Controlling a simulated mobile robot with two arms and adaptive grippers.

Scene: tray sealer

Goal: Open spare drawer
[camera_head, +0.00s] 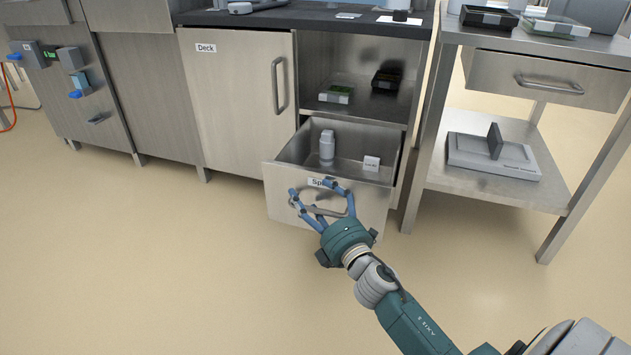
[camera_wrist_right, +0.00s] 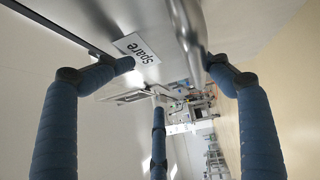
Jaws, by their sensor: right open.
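The spare drawer (camera_head: 373,207) is a steel drawer low in the cabinet, pulled out so that its inside shows. In the wrist view the fingers (camera_wrist_right: 172,66) stand on both sides of a metal bar (camera_wrist_right: 186,28). I cannot tell whether they touch it. My left gripper is not in view.
A white bottle (camera_head: 327,146) and a small white box (camera_head: 371,163) are in the drawer. Above is an open shelf (camera_head: 360,109) with two small packs. The Deck door (camera_head: 230,95) is shut at left. A steel side table (camera_head: 560,200) stands at right. The floor in front is clear.

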